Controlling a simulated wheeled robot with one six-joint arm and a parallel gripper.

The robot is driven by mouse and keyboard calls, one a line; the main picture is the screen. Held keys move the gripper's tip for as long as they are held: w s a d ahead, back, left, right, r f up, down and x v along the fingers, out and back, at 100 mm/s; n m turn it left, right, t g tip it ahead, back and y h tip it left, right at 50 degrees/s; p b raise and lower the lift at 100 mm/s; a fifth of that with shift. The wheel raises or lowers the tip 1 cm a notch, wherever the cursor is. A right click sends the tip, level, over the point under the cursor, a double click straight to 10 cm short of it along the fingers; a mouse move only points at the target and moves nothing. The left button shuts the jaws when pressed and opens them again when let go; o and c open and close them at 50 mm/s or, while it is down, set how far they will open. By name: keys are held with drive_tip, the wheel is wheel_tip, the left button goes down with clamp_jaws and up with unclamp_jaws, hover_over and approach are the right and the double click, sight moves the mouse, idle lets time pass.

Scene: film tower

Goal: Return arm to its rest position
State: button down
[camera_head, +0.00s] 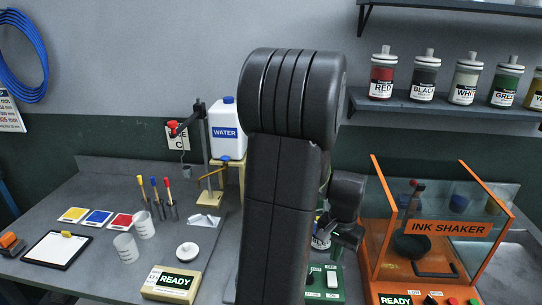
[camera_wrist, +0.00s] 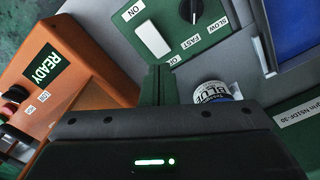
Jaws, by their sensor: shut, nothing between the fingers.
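My black arm stands upright in the middle of the head view and hides part of the bench. My gripper (camera_wrist: 158,80) points up the wrist view, its dark fingers together with nothing between them. Beyond the fingers is a green panel with a white ON switch (camera_wrist: 154,40) and a SLOW/FAST knob (camera_wrist: 190,10). A jar labelled BLUE (camera_wrist: 212,92) shows just right of the fingers, partly hidden by my gripper's body. I cannot tell whether the gripper touches anything.
The orange ink shaker (camera_head: 446,228) stands close on the right of my arm. A shelf (camera_head: 440,105) with several ink jars hangs above it. A water jug (camera_head: 227,130), beakers (camera_head: 126,247) and a READY box (camera_head: 172,283) are on the left. Grey bench (camera_head: 90,190) shows between items.

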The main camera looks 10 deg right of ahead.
sight(332, 274)
wheel_tip(332, 274, down, 6)
drive_tip(key=b, duration=0.4)
drive_tip(key=shift+r, duration=0.15)
